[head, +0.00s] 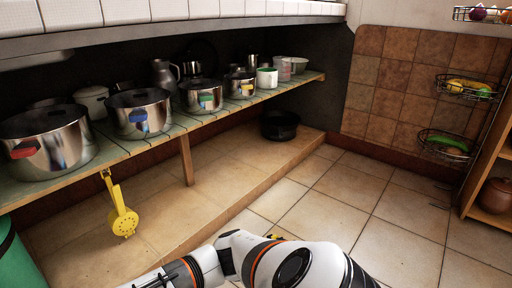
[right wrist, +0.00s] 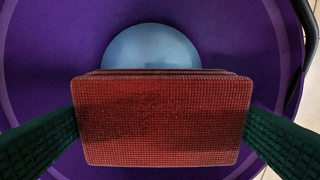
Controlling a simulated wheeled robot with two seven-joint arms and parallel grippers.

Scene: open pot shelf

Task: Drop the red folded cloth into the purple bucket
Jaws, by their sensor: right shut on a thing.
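My right gripper (right wrist: 161,122) shows in the right wrist view with its two dark green fingers at either side of the red folded cloth (right wrist: 162,135). It is shut on the cloth, which has a woven texture and layered edges. The purple bucket (right wrist: 50,60) fills the background behind the cloth. A pale blue rounded thing (right wrist: 150,45) shows inside the bucket, partly hidden by the cloth. The cloth appears to be over the bucket; its height above it is hard to tell. Neither the cloth nor the bucket shows in the head view. My left gripper is not in view.
In the head view, a plank shelf (head: 166,138) holds several steel pots (head: 140,112). A yellow skimmer (head: 122,215) hangs from its front edge. A black pan (head: 280,125) sits below. A green container (head: 15,262) stands at lower left. The tiled floor (head: 400,215) at right is clear.

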